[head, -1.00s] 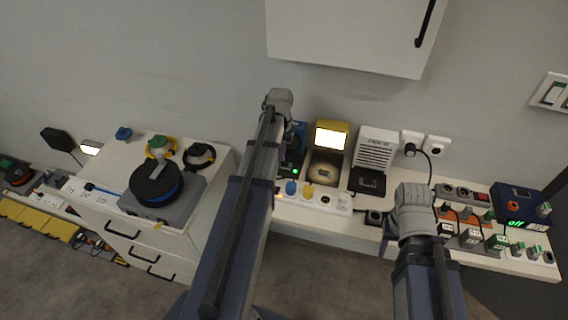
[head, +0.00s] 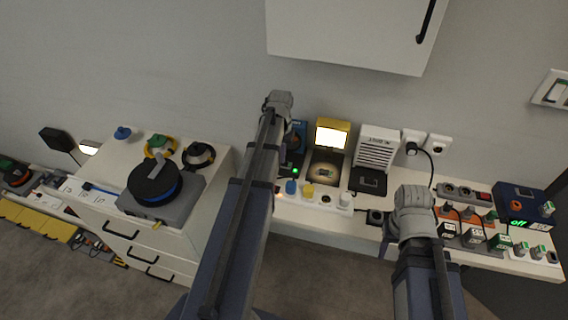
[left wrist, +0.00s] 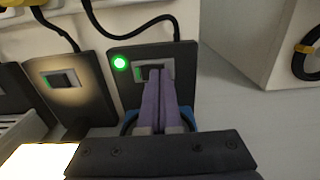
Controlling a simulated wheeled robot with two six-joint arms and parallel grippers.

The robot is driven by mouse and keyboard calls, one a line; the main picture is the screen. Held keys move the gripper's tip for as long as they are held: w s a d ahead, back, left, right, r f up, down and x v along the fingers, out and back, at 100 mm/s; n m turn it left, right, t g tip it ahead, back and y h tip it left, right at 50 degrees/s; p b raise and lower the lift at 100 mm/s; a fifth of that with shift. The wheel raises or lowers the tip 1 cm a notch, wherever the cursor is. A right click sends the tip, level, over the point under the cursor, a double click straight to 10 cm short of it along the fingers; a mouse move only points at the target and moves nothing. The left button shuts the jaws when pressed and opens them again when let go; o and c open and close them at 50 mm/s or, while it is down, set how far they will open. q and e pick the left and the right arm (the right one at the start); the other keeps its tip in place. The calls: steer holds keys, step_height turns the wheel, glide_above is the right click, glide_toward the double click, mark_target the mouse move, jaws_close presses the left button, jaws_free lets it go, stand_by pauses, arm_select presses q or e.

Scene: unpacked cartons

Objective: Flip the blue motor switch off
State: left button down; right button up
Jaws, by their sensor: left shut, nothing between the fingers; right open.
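The blue motor (head: 299,133) stands on the bench behind my left arm, which hides much of it. Its blue rim also shows behind my fingers in the left wrist view (left wrist: 129,122). In that view a black switch box (left wrist: 127,88) has a lit green lamp (left wrist: 120,63) and a rocker switch (left wrist: 153,70) in a grey frame. My left gripper (left wrist: 157,76) is shut and empty, its fingertips over the rocker, covering part of it. I cannot tell whether they touch. My right arm ends over the bench in the head view; its fingers are hidden.
Right of the motor stand a lit yellow lamp (head: 332,136) with its own switch box (left wrist: 66,85) and a white heater (head: 378,148). A cabinet (head: 345,35) hangs above. Plugs and power strips (head: 465,238) crowd the right. A drawer unit (head: 140,245) stands left.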

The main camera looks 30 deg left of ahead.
arm_select(q)
steer(key=shift+f, duration=0.2)
steer(key=shift+r, duration=0.2)
step_height(320, 180, up, 7)
steer(key=p, duration=0.7)
steer(key=shift+f, duration=0.1)
steer(key=s+d+m, duration=0.2)
steer(key=s+d, duration=0.3)
steer(key=d, duration=0.5)
steer(key=s+d+m, duration=0.2)
steer(key=s+d, duration=0.4)
steer(key=d, duration=0.4)
steer(key=s+d+m+y, duration=0.1)
steer(key=s+d, duration=0.4)
steer(key=d, duration=0.5)
steer(key=shift+s+d+m, duration=0.25)
steer(key=shift+m, duration=0.45)
